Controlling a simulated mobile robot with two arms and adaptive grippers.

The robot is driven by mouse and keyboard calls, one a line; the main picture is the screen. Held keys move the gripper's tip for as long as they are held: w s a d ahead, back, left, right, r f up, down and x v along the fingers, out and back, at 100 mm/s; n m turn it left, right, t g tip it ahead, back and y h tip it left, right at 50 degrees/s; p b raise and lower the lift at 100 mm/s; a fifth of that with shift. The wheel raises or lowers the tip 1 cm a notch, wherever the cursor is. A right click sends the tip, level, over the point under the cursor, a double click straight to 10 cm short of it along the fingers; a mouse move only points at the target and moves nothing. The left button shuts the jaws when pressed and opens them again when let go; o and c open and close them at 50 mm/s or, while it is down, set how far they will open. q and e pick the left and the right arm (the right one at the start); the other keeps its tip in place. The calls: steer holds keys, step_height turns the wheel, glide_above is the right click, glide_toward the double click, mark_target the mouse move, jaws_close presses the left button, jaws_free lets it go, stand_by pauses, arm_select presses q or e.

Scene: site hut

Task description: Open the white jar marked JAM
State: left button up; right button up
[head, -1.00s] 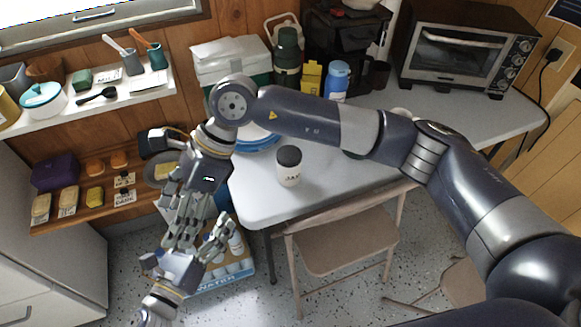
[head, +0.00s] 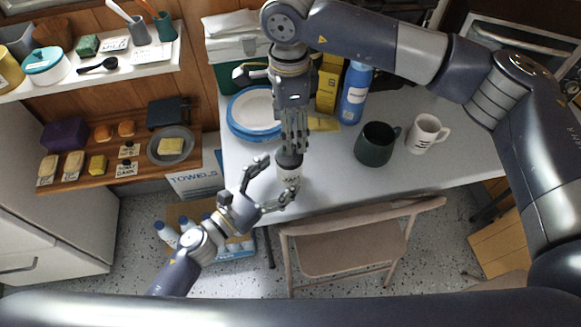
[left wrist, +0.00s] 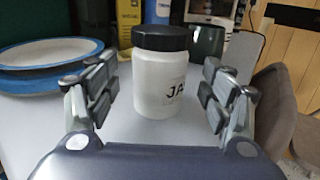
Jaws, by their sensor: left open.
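The white jar (head: 289,174) with a black lid (head: 289,158) stands upright on the grey table near its front edge. In the left wrist view, the jar (left wrist: 160,85) shows part of its label, "JA". My left gripper (head: 277,180) is open, with its fingers on either side of the jar body; in the left wrist view gaps show between the fingers and the jar. My right gripper (head: 293,143) points down over the lid and partly hides it in the head view. No right finger shows on the lid in the left wrist view; its finger spread is unclear.
White and blue plates (head: 252,112) lie left of my right gripper. A dark green mug (head: 375,147), a white mug (head: 427,134) and a blue bottle (head: 355,92) stand to the right and behind. A folding chair (head: 345,240) stands at the table's front.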

mark_target(280, 173)
arm_select(q)
steer(key=x, duration=0.3)
arm_select(e)
steer(key=shift+w, duration=0.1)
arm_select(q)
steer(key=shift+w+d, duration=0.3)
steer(key=shift+w, duration=0.05)
arm_select(e)
steer(key=shift+a, duration=0.1)
arm_select(q)
steer(key=shift+w+d, duration=0.15)
steer(key=shift+d, duration=0.05)
